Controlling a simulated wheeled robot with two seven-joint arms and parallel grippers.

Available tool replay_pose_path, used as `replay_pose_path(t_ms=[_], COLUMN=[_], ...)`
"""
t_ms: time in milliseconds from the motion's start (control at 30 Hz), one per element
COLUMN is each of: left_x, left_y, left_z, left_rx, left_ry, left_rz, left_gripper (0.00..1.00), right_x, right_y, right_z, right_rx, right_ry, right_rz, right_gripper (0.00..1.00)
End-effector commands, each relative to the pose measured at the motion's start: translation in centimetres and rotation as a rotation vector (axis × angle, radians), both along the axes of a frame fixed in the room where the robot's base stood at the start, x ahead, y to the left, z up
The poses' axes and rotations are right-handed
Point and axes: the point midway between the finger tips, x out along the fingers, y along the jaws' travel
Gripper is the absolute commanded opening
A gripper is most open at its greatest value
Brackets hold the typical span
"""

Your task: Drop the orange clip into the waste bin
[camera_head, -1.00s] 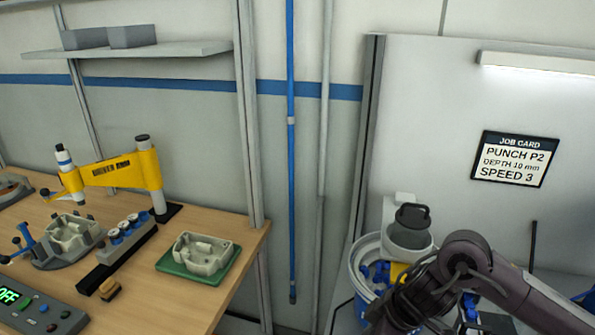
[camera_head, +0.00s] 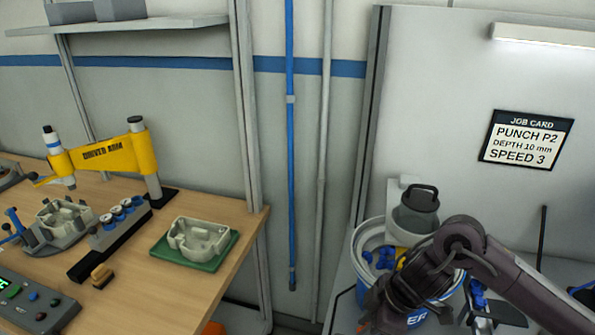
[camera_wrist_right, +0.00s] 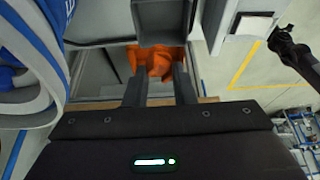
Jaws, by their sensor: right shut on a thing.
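In the right wrist view an orange piece (camera_wrist_right: 155,62), which I take to be the orange clip, sits between the two dark fingers of my right gripper (camera_wrist_right: 159,82). The gripper is shut on it. A grey block-like part (camera_wrist_right: 160,22) covers some of the orange. In the head view my right arm (camera_head: 462,250) reaches in from the lower right beside a white and blue bucket (camera_head: 359,285) and hides the clip and fingers. I cannot tell for sure which thing is the waste bin. My left gripper is not in view.
The bucket holds blue pieces (camera_head: 383,258). A grey container with a dark lid (camera_head: 417,208) stands at its back. The wooden bench (camera_head: 150,300) at left carries a yellow driver arm (camera_head: 100,155) and a green tray (camera_head: 213,261). Another orange thing (camera_head: 213,327) shows below the bench edge.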

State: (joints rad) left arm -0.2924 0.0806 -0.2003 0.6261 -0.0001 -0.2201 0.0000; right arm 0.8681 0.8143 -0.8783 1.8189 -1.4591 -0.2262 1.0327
Motion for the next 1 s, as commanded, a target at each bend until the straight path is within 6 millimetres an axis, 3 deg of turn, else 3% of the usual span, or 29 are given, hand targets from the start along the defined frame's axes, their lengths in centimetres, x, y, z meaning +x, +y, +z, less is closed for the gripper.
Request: replay_pose_path(t_ms=[267,300,467,767,1000], left_x=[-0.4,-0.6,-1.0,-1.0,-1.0], left_y=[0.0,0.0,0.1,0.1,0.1], left_z=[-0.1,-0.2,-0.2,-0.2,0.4], left_rx=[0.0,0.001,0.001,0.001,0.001], left_ry=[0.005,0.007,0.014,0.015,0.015], left_rz=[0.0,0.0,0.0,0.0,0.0], left_gripper=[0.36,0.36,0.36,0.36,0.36], right_x=[0.0,0.0,0.0,0.0,-0.2], right_y=[0.0,0.0,0.0,-0.1,-1.5], right_z=[0.0,0.0,0.0,0.2,3.5], right_rx=[0.0,0.0,0.0,0.0,-0.003], right_ry=[-0.001,-0.001,-0.001,-0.002,-0.007], right_rz=[0.0,0.0,0.0,-0.001,-0.001], right_gripper=[0.02,0.28,0.49,0.49,0.49])
